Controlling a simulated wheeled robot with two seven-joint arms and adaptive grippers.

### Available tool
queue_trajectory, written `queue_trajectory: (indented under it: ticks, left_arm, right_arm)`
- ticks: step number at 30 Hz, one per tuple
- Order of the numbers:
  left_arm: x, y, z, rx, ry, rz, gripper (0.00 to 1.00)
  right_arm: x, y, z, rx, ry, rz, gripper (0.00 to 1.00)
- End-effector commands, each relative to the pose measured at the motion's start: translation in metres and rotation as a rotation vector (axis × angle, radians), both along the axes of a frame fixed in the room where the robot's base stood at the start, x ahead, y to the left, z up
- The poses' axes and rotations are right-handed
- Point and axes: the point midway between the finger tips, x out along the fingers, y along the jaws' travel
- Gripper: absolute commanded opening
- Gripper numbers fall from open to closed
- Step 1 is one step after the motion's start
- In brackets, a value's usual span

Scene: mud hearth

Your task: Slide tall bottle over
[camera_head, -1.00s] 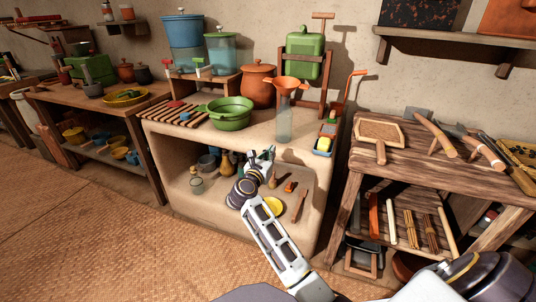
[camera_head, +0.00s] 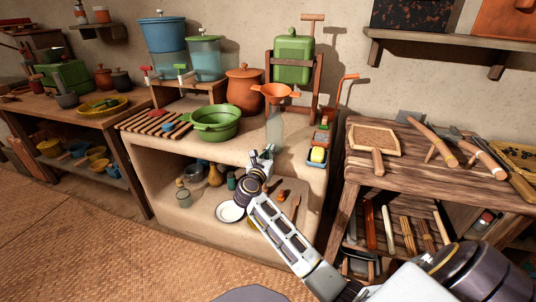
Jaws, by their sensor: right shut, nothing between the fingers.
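The tall bottle (camera_head: 275,128) is clear and stands upright near the counter's front edge, with an orange funnel (camera_head: 276,92) on its top. My right gripper (camera_head: 268,153) is shut and empty. In the picture it lies just below and left of the bottle's base and overlaps the counter's front edge. I cannot tell whether it touches the bottle. My left gripper is out of view.
A green pot (camera_head: 215,124) and a slatted rack (camera_head: 157,122) stand left of the bottle. A blue tray with a yellow sponge (camera_head: 318,155) is to its right. Below, a shelf holds a white plate (camera_head: 230,212). A wooden bench (camera_head: 420,170) is at right.

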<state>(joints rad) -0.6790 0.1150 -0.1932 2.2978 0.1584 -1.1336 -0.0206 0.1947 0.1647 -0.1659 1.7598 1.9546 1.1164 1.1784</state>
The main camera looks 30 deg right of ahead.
Motion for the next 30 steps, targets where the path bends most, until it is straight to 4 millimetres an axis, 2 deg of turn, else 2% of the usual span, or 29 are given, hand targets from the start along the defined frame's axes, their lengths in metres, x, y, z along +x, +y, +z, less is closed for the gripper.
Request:
queue_trajectory:
  ticks: [11,21,30]
  left_arm:
    - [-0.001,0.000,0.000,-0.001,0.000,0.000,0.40]
    - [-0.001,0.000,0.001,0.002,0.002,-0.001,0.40]
    - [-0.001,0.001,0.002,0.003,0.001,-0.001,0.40]
  right_arm:
    - [0.001,-0.001,0.000,0.000,0.000,-0.001,0.00]
    - [0.019,-0.023,0.000,0.001,0.000,-0.001,0.00]
    - [0.022,-0.026,0.000,0.001,0.001,0.000,0.00]
